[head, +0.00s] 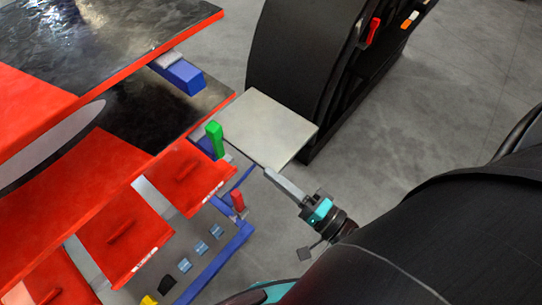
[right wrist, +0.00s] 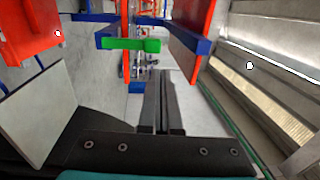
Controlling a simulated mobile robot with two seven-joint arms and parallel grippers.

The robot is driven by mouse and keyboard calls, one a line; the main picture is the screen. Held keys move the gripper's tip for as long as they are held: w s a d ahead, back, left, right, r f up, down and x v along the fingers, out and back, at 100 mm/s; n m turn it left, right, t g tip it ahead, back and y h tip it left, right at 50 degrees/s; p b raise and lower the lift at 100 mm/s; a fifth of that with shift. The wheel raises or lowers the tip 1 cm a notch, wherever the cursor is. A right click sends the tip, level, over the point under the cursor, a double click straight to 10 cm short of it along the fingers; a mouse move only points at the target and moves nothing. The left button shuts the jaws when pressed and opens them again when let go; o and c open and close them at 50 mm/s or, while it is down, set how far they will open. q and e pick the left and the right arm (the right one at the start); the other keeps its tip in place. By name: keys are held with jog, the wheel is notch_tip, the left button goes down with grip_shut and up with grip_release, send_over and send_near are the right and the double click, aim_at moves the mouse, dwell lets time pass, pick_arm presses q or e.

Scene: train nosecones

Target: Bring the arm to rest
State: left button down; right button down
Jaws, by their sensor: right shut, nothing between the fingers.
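My right gripper (head: 269,173) extends from the lower right in the head view, over the grey floor. Its fingers are together and empty, and they also show in the right wrist view (right wrist: 161,78). In the head view the fingertips appear close to the near edge of a light grey plate (head: 272,125); I cannot tell whether they touch it. A green block (head: 214,138) stands on a blue frame to the upper left of the gripper. It also shows beyond the fingers in the right wrist view (right wrist: 128,45). My left gripper is not in view.
A rack with red panels (head: 128,232) and a blue frame (head: 213,262) fills the left side. A dark, red-edged tabletop (head: 110,45) lies above it. A black curved housing (head: 290,60) stands behind the plate. Grey floor (head: 400,125) is open at right.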

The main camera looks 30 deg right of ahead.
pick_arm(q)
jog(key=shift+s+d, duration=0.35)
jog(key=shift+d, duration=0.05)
